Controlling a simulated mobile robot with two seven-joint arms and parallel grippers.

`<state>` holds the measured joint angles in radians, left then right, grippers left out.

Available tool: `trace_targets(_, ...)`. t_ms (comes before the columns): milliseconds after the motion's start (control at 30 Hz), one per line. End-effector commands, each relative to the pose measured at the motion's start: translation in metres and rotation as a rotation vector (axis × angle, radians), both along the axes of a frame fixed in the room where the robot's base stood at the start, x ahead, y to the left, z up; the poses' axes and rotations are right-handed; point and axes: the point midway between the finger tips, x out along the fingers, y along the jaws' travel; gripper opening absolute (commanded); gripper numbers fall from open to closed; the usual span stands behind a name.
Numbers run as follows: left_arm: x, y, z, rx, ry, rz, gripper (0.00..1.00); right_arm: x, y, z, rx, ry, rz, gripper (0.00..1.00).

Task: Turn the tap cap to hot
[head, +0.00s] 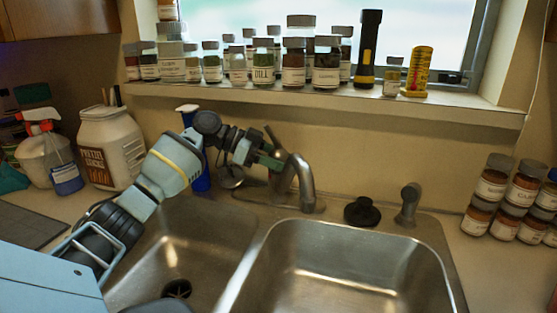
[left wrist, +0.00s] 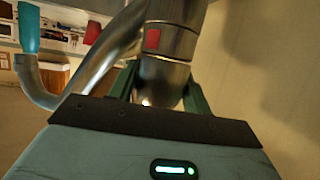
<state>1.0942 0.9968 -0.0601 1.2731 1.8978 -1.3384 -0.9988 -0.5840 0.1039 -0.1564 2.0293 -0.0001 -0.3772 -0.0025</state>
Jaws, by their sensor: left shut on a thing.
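The metal tap (head: 306,186) stands behind the double sink, with its curved spout over the divider. My left gripper (head: 268,161) reaches in from the left and is shut on the tap's top part. In the left wrist view the tap cap (left wrist: 165,72) is a shiny metal cylinder with a red mark facing the camera. The green fingers of my left gripper (left wrist: 160,92) lie on both sides of its near end. The curved spout (left wrist: 95,65) runs to the left there. In the head view the gripper and arm partly hide the cap. My right gripper is not in view.
The window sill (head: 350,95) holds several spice jars and a black flashlight (head: 369,50). A blue bottle (head: 199,178) stands behind my left arm. A black stopper (head: 362,211) and a metal sprayer (head: 408,204) are right of the tap. The right basin (head: 345,265) is empty.

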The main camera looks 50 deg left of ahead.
Motion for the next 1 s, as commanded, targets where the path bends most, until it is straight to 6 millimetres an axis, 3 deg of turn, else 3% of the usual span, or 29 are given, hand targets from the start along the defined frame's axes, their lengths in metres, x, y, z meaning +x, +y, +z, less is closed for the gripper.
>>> trace_targets(367, -0.0001, 0.0001, -0.0007, 0.002, 0.003, -0.003, 0.26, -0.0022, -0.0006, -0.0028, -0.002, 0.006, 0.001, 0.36)
trace_targets(400, -0.0001, 0.0001, -0.0007, 0.002, 0.003, -0.003, 0.53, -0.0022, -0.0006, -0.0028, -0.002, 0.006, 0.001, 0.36)
trace_targets(467, -0.0001, 0.0001, -0.0007, 0.002, 0.003, -0.003, 0.58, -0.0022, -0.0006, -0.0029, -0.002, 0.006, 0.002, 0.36)
trace_targets(1000, -0.0006, 0.0004, -0.0005, 0.004, 0.002, 0.023, 0.58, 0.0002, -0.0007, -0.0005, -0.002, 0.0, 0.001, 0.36)
